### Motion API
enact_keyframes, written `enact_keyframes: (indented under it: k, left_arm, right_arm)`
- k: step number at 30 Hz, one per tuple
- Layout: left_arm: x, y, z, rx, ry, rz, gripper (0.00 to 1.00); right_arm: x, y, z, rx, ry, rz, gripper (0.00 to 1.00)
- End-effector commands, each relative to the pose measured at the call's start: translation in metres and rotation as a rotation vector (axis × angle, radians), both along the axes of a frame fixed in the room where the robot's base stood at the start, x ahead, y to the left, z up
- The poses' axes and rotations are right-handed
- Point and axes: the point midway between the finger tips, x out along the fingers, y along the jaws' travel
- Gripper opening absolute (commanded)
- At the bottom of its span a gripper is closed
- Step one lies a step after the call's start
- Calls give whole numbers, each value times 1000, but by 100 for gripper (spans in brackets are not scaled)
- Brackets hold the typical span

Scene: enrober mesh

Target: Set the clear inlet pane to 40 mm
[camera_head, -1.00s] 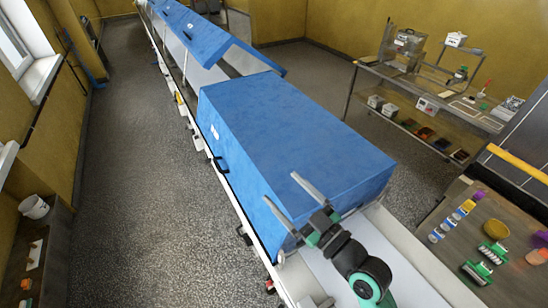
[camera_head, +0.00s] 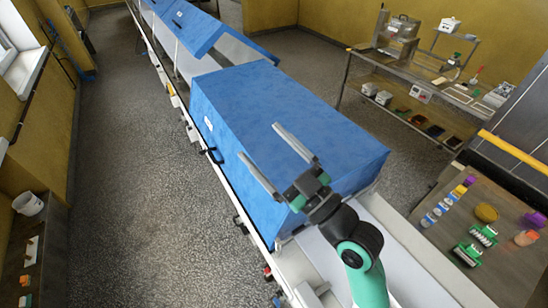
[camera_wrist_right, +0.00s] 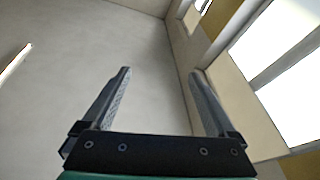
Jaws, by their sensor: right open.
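The blue enrober hood (camera_head: 250,95) covers the line in the middle of the head view. A pale flat conveyor bed (camera_head: 405,252) comes out from under its near end. I cannot make out the clear inlet pane or any scale on it; the near end face of the hood is mostly hidden. My right gripper (camera_head: 258,140) is open and empty, its two fingers pointing up and left in front of the hood's near part. In the right wrist view the open fingers (camera_wrist_right: 161,72) have only wall and window beyond them. My left gripper is not in view.
A side table at the right holds bottles (camera_head: 443,205), green brushes (camera_head: 467,254) and a yellow bowl (camera_head: 486,213). A steel bench (camera_head: 400,85) with equipment stands at the back right. The floor (camera_head: 140,180) left of the line is clear.

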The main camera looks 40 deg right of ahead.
Motion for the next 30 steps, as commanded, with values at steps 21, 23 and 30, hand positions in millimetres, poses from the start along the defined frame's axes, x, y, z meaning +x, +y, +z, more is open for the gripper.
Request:
enact_keyframes:
  k: [21, 23, 30]
  left_arm:
    - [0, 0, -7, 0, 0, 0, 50]
    - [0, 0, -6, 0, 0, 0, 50]
    - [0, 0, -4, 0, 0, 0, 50]
  right_arm:
    - [-150, -78, -345, 268, 701, -221, 92]
    - [-149, -79, -343, 267, 696, -225, 92]
    - [-127, -80, -350, 264, 694, -220, 92]
